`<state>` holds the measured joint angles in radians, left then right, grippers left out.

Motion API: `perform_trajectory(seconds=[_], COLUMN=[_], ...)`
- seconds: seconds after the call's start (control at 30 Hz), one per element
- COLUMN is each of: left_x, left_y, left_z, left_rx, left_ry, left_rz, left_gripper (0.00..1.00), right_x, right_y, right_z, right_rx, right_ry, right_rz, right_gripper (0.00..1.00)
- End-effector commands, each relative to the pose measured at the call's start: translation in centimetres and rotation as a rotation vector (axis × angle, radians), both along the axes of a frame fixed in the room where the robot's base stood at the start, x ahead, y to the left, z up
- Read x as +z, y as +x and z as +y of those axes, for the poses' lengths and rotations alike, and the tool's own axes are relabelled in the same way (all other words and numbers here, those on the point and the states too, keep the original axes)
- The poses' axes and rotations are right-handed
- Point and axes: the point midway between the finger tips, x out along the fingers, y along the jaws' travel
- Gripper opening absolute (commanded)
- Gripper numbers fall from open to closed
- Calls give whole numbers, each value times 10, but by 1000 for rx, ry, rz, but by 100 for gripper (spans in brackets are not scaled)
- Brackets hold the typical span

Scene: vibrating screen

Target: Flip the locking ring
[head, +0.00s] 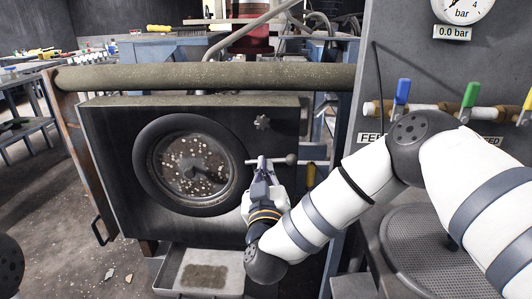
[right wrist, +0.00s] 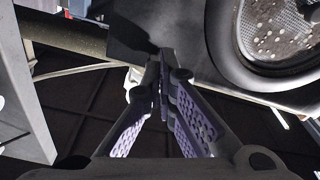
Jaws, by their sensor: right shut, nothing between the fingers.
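A thick dark ring (head: 143,165), which I take to be the locking ring, surrounds a round speckled window (head: 195,165) on the front of a dark panel. It also shows in the right wrist view (right wrist: 232,62) at the upper right. A metal bar handle with a round knob (head: 291,159) sticks out right of the ring. My right gripper (head: 262,162) is shut and empty, its tips at the handle's left end in the head view; I cannot tell whether they touch. The shut fingers (right wrist: 163,58) also show in the right wrist view. My left gripper is out of view.
A thick horizontal pipe (head: 200,76) runs above the panel. A small star-shaped knob (head: 262,122) sits at the panel's upper right. A tray (head: 170,275) lies below. A grey cabinet with blue (head: 402,90) and green (head: 470,94) valve handles stands right.

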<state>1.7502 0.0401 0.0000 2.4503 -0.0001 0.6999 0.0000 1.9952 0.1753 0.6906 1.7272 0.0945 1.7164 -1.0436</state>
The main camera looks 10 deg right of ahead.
Motion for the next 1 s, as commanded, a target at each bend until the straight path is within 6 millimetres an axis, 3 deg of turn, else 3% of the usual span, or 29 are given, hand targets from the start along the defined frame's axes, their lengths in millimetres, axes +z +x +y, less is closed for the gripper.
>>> perform_trajectory(seconds=[0.43, 0.67, 1.0], left_x=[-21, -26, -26], left_y=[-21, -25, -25], left_z=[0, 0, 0], left_rx=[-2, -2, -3], left_ry=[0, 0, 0], left_rz=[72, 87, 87], left_gripper=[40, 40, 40], right_x=[0, -25, -26], right_y=[89, 95, 97], right_z=[-24, -35, -37], right_rx=[-2, 0, 2], right_ry=[1, 1, 1], right_rz=[10, 8, 1], right_gripper=[0, 0, 0])
